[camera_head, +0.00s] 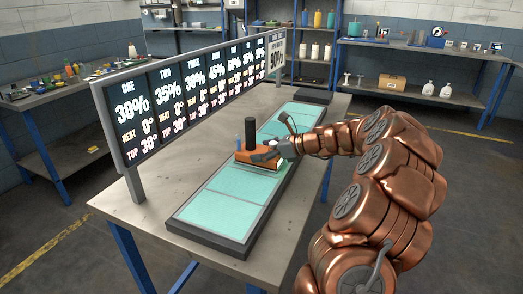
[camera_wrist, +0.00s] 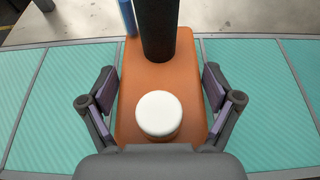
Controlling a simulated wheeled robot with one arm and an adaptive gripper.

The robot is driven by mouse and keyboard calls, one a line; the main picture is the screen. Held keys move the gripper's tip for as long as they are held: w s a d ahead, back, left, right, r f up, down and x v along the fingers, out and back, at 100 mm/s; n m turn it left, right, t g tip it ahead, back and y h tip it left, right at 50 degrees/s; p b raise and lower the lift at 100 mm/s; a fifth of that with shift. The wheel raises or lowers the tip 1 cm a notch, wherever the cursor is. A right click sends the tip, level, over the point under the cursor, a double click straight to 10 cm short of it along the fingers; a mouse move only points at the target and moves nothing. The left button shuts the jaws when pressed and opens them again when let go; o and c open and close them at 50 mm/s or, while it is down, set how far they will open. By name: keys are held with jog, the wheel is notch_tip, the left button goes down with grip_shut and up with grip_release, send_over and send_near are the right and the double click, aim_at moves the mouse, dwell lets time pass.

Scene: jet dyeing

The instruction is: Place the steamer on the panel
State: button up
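The steamer (camera_wrist: 160,85) has an orange block body, a tall black cylinder, a white round knob and a thin blue cylinder. In the head view the steamer (camera_head: 259,159) is over the middle of the long teal panel (camera_head: 224,212) and appears to rest on it. My gripper (camera_wrist: 160,90) is above it, with one finger along each long side of the orange body. The fingers are very close to the sides; whether they touch is not clear. In the head view my gripper (camera_head: 275,148) reaches in from the right and hides part of the steamer.
A row of display boards (camera_head: 190,90) stands along the table's far left edge, close behind the panel. The grey table (camera_head: 135,208) has bare room at its near left. A dark flat box (camera_head: 313,96) lies at the far end. Shelves and benches line the walls.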

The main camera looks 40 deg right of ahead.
jog(key=shift+o, duration=0.9)
jog(key=shift+r, duration=0.15)
jog(key=v, duration=1.2)
